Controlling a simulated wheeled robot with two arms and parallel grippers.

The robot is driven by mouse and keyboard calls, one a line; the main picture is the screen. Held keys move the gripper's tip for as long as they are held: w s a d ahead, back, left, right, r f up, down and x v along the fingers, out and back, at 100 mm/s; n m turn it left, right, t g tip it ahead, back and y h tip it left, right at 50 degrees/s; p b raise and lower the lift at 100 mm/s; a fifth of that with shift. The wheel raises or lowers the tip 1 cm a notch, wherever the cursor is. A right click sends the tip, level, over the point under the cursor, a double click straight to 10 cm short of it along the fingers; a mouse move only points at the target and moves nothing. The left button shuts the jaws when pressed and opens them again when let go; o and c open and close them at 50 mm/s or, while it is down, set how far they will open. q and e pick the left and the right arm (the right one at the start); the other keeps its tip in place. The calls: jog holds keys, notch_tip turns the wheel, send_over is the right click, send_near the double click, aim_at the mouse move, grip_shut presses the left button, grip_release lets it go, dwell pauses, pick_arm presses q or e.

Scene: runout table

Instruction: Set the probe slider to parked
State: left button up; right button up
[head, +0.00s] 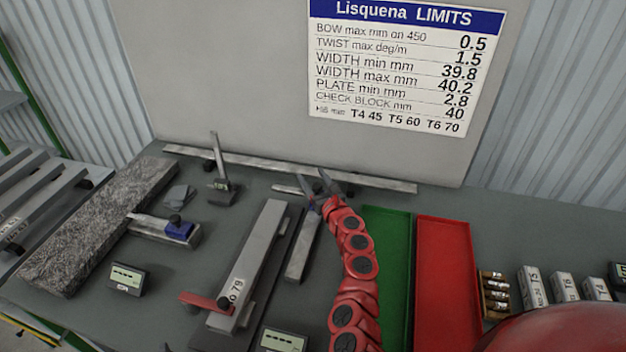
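No part in view is labelled as the probe slider, so I cannot tell for certain which one it is. A long grey bar marked 79 (262,245) lies on a dark fixture, with a red lever-like piece (203,300) across its near end. A small blue block (179,231) sits on a grey metal piece beside the granite slab. My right gripper (313,176) is beyond the bar's far end, near the back of the table. Its two grey fingers are spread apart with nothing visible between them. My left gripper is out of view.
A granite slab (85,240) lies at left, with an upright gauge stand (219,180) near it. Small displays (126,279) stand at the front. A green tray (388,265) and a red tray (446,280) lie right of my arm. A long strip (375,181) runs along the back.

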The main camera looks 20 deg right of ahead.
jog(key=shift+s+a, duration=0.1)
jog(key=shift+s, duration=0.1)
jog(key=shift+s, duration=0.55)
jog(key=s+d+b, duration=0.1)
jog(key=s, duration=1.5)
jog(key=shift+d+b, duration=0.25)
jog(key=shift+b, duration=0.1)
